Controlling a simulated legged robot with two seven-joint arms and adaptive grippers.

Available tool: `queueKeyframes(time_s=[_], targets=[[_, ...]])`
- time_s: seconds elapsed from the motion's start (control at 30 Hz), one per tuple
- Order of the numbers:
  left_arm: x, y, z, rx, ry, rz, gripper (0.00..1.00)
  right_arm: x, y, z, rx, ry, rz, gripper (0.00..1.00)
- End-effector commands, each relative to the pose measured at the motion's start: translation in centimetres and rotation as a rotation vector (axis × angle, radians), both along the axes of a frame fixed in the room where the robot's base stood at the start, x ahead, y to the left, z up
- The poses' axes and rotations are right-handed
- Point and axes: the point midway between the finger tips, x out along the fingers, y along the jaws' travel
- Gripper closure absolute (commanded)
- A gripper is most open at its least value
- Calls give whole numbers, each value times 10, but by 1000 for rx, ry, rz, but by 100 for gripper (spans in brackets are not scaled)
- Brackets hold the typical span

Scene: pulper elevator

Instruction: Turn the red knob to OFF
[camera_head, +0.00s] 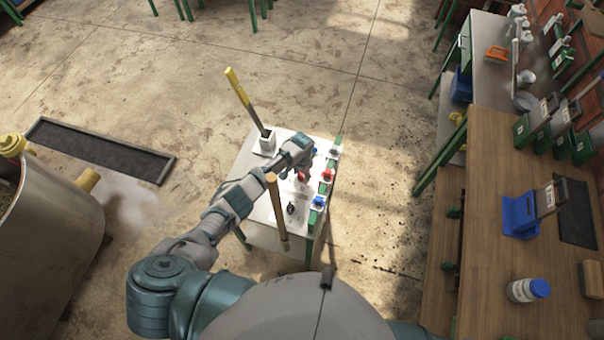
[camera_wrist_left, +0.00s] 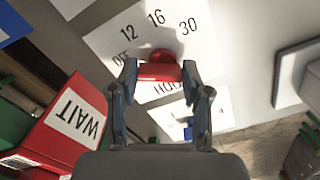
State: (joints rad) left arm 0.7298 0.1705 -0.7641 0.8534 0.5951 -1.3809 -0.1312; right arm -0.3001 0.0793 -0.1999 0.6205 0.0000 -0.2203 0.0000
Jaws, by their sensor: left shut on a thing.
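The red knob (camera_wrist_left: 160,70) sits on a white dial plate (camera_wrist_left: 205,40) marked OFF, 12, 16 and 30, with further lettering partly hidden below it. My left gripper (camera_wrist_left: 158,75) has its two fingers on either side of the knob's red bar, which lies across the wrist view. In the head view the left gripper (camera_head: 303,168) is over the panel top of a white cabinet (camera_head: 262,212), and a bit of red shows below it. Which mark the knob points to is unclear. My right gripper is not seen.
A red block lettered WAIT (camera_wrist_left: 65,128) is beside the gripper. A yellow-tipped lever (camera_head: 238,90) and a brown-handled lever (camera_head: 275,200) rise from the cabinet near my arm. A black knob (camera_head: 291,209) is nearby. A wooden bench (camera_head: 485,200) stands right; floor between is clear.

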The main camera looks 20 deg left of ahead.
Motion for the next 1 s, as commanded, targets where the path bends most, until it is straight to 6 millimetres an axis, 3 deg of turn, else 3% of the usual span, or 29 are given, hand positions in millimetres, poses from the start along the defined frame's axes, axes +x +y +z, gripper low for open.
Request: queueKeyframes(time_s=[0.03, 0.13, 0.43, 0.57, 1.0], targets=[[2, 1, 1, 0, -4, 3, 50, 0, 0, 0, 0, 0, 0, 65], [2, 0, 1, -1, -3, 2, 27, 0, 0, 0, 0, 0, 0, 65], [1, 0, 1, -1, -2, 0, 27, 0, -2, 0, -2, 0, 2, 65], [1, 0, 10, -2, -3, 0, 27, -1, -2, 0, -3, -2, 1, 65], [2, 0, 99, -2, -3, 1, 27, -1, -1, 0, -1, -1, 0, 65]])
